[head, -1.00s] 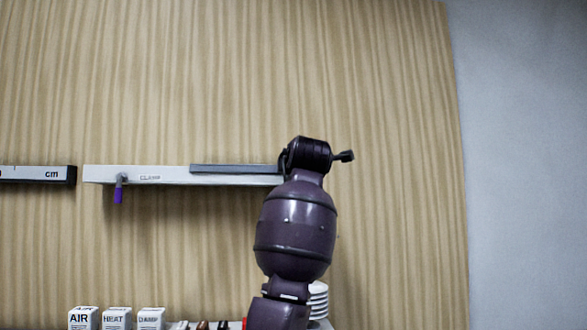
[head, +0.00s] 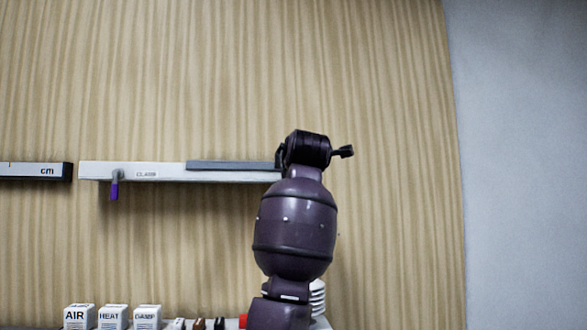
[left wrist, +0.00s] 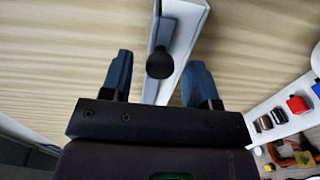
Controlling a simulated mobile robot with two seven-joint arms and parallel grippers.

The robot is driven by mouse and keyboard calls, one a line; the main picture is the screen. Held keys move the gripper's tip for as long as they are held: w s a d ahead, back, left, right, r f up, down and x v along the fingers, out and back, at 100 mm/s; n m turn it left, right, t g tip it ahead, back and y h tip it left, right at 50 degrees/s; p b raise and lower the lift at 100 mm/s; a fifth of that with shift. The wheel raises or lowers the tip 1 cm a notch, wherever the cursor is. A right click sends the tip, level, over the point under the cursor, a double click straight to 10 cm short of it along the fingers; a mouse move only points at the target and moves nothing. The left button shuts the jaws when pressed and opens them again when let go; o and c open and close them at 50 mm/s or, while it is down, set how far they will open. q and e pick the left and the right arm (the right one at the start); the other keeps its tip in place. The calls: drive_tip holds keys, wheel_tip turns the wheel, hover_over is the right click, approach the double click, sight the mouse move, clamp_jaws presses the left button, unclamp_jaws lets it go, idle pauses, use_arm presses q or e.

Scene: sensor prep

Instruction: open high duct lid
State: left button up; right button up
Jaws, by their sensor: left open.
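The high duct (head: 150,173) is a long white channel fixed level on the wood-grain wall. A grey lid (head: 232,165) lies along the right part of its top. The duct (left wrist: 189,45) also shows in the left wrist view, with the grey lid (left wrist: 166,30) and a round black knob (left wrist: 160,63) at the near end. My left gripper (left wrist: 161,58) is open, with one finger on each side of the duct end and knob, and gaps on both sides. In the head view my arm hides the duct's right end. My right gripper is not in view.
A purple-handled valve or hook (head: 115,188) hangs from the duct's left part. A ruler (head: 35,171) is at the left. Below stand white boxes marked AIR (head: 78,317) and HEAT (head: 112,317), a third box, and a stack of white discs (head: 317,297). The wall above is clear.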

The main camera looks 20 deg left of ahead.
use_arm(q)
drive_tip(key=b+v, duration=0.1)
drive_tip(key=v, duration=0.8)
drive_tip(key=shift+b, duration=0.4)
